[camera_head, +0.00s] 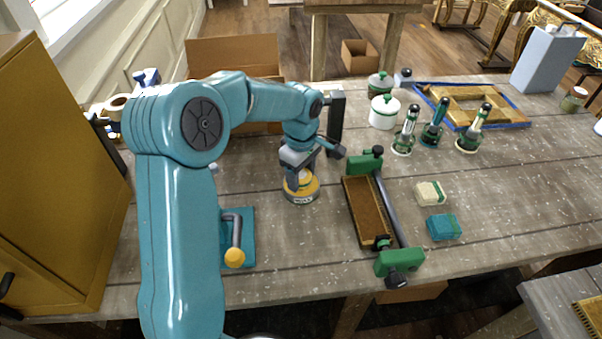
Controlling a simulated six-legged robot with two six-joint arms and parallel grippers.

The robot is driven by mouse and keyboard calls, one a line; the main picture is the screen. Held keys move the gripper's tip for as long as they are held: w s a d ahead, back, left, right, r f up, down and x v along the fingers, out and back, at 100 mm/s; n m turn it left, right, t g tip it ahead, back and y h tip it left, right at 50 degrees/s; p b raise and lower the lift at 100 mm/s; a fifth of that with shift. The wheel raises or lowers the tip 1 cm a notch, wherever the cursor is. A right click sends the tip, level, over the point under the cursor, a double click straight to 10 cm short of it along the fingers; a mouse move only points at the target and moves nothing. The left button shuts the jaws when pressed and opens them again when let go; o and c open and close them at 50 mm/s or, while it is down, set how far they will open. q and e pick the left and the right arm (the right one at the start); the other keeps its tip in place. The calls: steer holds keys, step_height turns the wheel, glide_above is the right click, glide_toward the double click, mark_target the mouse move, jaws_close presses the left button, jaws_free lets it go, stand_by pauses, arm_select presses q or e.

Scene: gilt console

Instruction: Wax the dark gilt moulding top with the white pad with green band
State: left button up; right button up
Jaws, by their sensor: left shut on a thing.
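The white pad with green band (430,193) lies on the table to the right of the clamp. The dark gilt moulding (367,212) lies lengthwise beside a grey bar clamp with green jaws (393,262). My left gripper (301,181) points down at a round tin with a yellow top (302,193), left of the moulding. Its fingers are shut on the tin's top part; whether that is a separate lid I cannot tell. The tin's base is on or very close to the table. My right gripper is not in view.
A teal pad (443,227) lies just below the white pad. Several green-based tools (432,134), a white jar (384,111) and a blue-edged tray (525,121) stand behind. A teal plate with a handle (242,258) lies left. The table's front right is clear.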

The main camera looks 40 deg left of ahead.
mark_target(301, 174)
arm_select(q)
steer(key=shift+r+p, duration=0.7)
steer(key=shift+r, duration=0.1)
steer(key=shift+r+p, duration=1.85)
steer(key=shift+r, duration=0.9)
steer(key=shift+f, duration=0.1)
